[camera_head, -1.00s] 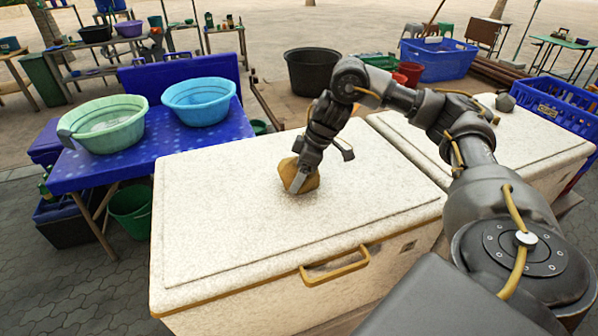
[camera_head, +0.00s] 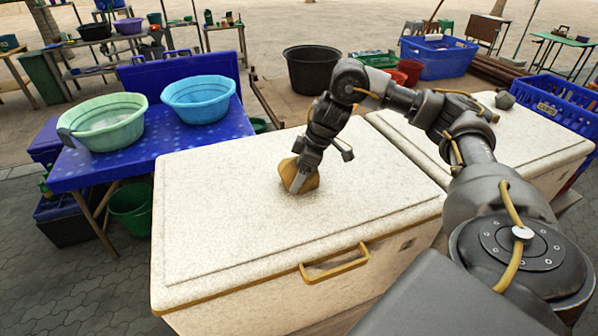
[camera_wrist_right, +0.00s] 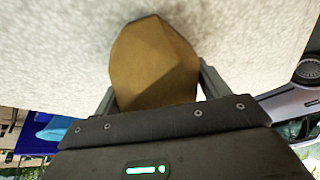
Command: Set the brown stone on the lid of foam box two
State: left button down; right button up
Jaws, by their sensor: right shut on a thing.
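The brown stone (camera_head: 312,182) is angular and faceted. My right gripper (camera_head: 299,178) is shut on it, with the fingers pointing down over the white lid (camera_head: 235,215) of the near foam box. The stone is at or just above the lid; I cannot tell for sure whether it touches. In the right wrist view the stone (camera_wrist_right: 153,62) sits between the two fingers, with the pale lid behind it. A second white foam box (camera_head: 540,140) stands to the right, partly hidden by my right arm. No label shows which box is number two. My left gripper is not in view.
A grey stone (camera_head: 505,100) lies on the right foam box, beside a blue crate (camera_head: 560,103). A blue table (camera_head: 150,150) with a green basin (camera_head: 108,122) and a blue basin (camera_head: 200,99) stands left. The near lid is otherwise clear.

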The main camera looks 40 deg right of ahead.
jog(key=shift+f, duration=0.15)
jog(key=o, duration=1.9)
jog(key=shift+s+f, duration=0.1)
jog(key=shift+f, duration=0.05)
notch_tip(320, 180, up, 10)
jog(key=p, duration=1.1)
jog(key=shift+r, duration=0.2)
jog(key=shift+f, duration=0.1)
